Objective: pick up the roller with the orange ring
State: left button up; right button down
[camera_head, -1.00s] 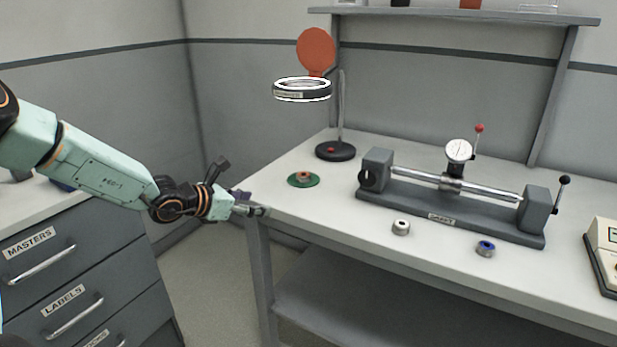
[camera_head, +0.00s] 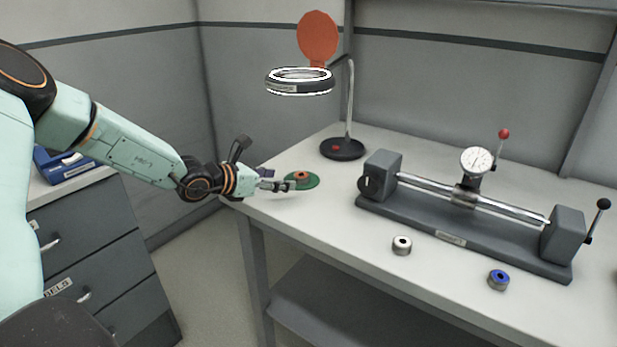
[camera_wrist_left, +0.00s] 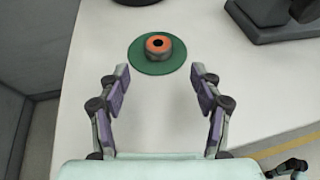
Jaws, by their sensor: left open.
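The roller with the orange ring (camera_head: 301,175) stands on a round green mat (camera_head: 313,182) near the left end of the bench. In the left wrist view the roller (camera_wrist_left: 158,45) sits on the green mat (camera_wrist_left: 150,68), just beyond the fingertips and roughly centred between them. My left gripper (camera_head: 282,183) is open and empty at the bench's left edge, beside the mat; its two purple-padded fingers (camera_wrist_left: 160,75) are spread wide in the wrist view. My right gripper does not show.
A roller with a white ring (camera_head: 401,246) and one with a blue ring (camera_head: 498,280) stand near the front edge. A grey bench fixture with a dial gauge (camera_head: 477,160) lies to the right. A ring-lamp stand (camera_head: 343,149) rises behind the mat.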

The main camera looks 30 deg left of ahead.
aim_at(299, 176)
pick_arm(q)
jog(key=shift+w+d+r+b, duration=0.25)
jog(key=shift+d+b, duration=0.1)
jog(key=shift+b, duration=0.15)
jog(key=shift+w+d+f, duration=0.1)
jog(key=shift+w+f, duration=0.1)
jog(key=shift+w, duration=0.05)
jog(key=shift+w+f, duration=0.5)
jog(key=shift+w, duration=0.2)
jog(key=shift+w+f+b, duration=0.1)
jog(key=shift+w+b, duration=0.5)
jog(key=shift+b, duration=0.05)
jog(key=x, duration=0.3)
jog(key=shift+w+b, duration=0.1)
jog(key=shift+b, duration=0.3)
jog(key=shift+w, duration=0.25)
jog(key=shift+s+r, duration=0.25)
jog(key=shift+r, duration=0.05)
jog(key=shift+c, duration=0.2)
jog(key=shift+w+f, duration=0.2)
jog(key=c, duration=0.4)
jog(key=shift+s+r, duration=0.1)
jog(key=shift+r, duration=0.05)
jog(key=c, duration=0.5)
grip_shut()
jog(key=shift+r, duration=0.1)
